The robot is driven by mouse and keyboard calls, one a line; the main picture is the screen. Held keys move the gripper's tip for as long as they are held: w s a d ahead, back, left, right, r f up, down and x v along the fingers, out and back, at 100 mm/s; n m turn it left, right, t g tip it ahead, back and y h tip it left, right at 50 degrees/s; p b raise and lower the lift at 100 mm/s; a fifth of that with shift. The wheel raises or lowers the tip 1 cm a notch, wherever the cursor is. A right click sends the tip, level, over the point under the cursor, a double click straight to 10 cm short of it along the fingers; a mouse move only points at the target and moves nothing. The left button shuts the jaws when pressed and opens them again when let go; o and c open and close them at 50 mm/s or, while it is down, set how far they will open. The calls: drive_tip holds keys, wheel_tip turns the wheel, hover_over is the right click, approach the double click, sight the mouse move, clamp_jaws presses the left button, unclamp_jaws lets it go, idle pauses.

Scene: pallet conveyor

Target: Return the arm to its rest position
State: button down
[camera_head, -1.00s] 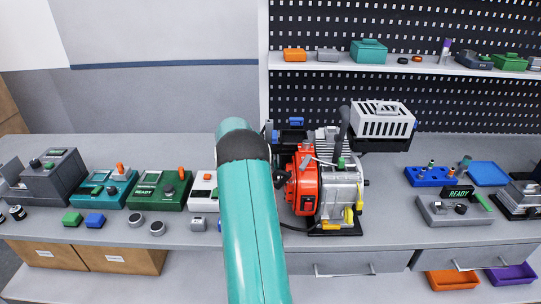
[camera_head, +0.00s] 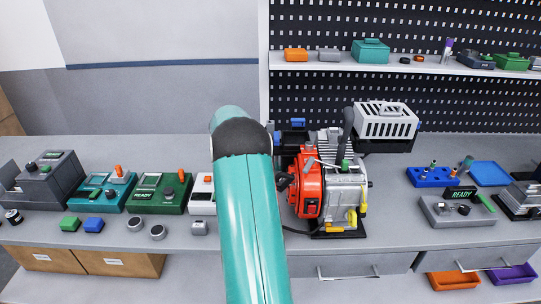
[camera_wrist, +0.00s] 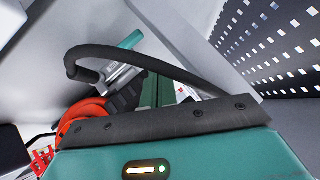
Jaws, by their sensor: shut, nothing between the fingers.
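My teal arm (camera_head: 250,225) rises from the bottom of the head view, in front of the bench. Its dark rounded joint (camera_head: 243,136) shows near the middle, beside the orange and grey engine (camera_head: 308,185). The arm beyond that joint is hidden behind it, and my gripper cannot be made out there. In the wrist view, a teal housing (camera_wrist: 215,152) with a lit indicator and a dark bolted edge fills the bottom. A black curved tube (camera_wrist: 150,52) arches above it. I cannot pick out any fingers in that view.
Green (camera_head: 162,192) and teal (camera_head: 103,190) boxes stand on the bench to the left. A white vented box (camera_head: 386,123) stands behind the engine. A blue tray (camera_head: 489,174) and a grey READY device (camera_head: 455,210) lie to the right. A shelf (camera_head: 400,70) crosses the pegboard.

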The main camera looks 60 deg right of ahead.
drive_tip(key=w+a+r+n+t+h, duration=0.4)
drive_tip(key=w+a+r, duration=0.3)
drive_tip(key=w+r, duration=0.4)
drive_tip(key=w+a+r+n+t+h, duration=0.2)
drive_tip(key=w+a+r+n+t, duration=0.2)
drive_tip(key=w+a+r+t, duration=0.65)
drive_tip(key=w+a+r+n+t+y, duration=0.25)
drive_tip(key=a+r+n, duration=0.25)
drive_tip(key=a, duration=0.4)
drive_tip(key=w+a+r+n+t+y, duration=0.1)
drive_tip(key=a+r+n+t+y, duration=0.3)
drive_tip(key=a, duration=0.5)
drive_tip(key=s+a+f+n+g+y, duration=0.15)
drive_tip(key=s+a+n+y, duration=0.3)
drive_tip(key=a, duration=0.55)
drive_tip(key=s+a+f+n+y, duration=0.25)
drive_tip(key=s+a+n, duration=0.3)
drive_tip(key=a, duration=0.55)
drive_tip(key=s+a+f+n+g, duration=0.3)
drive_tip(key=s+f, duration=0.3)
drive_tip(key=s, duration=0.5)
drive_tip(key=s+a+f+n+g, duration=0.3)
drive_tip(key=s+f, duration=0.4)
drive_tip(key=s, duration=0.3)
drive_tip(key=shift+s+a+f+g+y, duration=0.2)
drive_tip(key=shift+s+f+g+y, duration=0.2)
drive_tip(key=shift+g, duration=0.45)
